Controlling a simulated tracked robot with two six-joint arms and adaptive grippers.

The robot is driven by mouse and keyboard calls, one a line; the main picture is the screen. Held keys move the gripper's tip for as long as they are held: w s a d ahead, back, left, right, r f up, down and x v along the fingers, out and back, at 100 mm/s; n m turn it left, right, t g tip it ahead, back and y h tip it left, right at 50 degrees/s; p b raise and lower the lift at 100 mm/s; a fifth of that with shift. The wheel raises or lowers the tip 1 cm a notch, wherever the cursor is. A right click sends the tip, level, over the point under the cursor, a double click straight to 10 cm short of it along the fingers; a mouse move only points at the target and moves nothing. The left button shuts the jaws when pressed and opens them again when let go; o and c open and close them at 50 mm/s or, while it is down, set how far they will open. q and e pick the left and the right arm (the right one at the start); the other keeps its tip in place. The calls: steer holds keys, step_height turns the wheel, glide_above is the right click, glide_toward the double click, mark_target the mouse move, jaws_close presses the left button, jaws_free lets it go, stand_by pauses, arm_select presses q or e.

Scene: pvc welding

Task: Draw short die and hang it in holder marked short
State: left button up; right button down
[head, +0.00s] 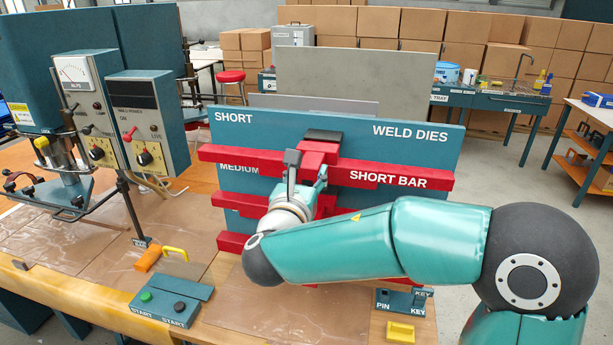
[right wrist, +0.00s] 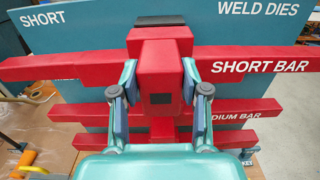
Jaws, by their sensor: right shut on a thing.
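The short die is a long red bar (right wrist: 65,66) marked SHORT BAR, with a red block (right wrist: 158,70) at its middle. In the head view the bar (head: 400,177) lies across the upper part of the teal WELD DIES board (head: 235,135), under the word SHORT. My right gripper (head: 307,172) is shut on the block, with one finger on each side in the right wrist view (right wrist: 158,88). A dark grey piece (head: 324,136) shows just above the block. I cannot tell whether the bar rests on its holder. My left gripper is not in view.
Below, a red MEDIUM BAR (right wrist: 85,113) and another red bar (right wrist: 80,143) lie across the board. A control machine (head: 148,120) stands at left. An orange-handled tool (head: 150,257), a START box (head: 172,302) and a yellow block (head: 400,332) are on the bench.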

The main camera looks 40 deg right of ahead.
steer(key=shift+x, duration=0.85)
steer(key=c, duration=0.5)
jaws_free()
steer(key=shift+r, duration=0.1)
steer(key=v, duration=1.2)
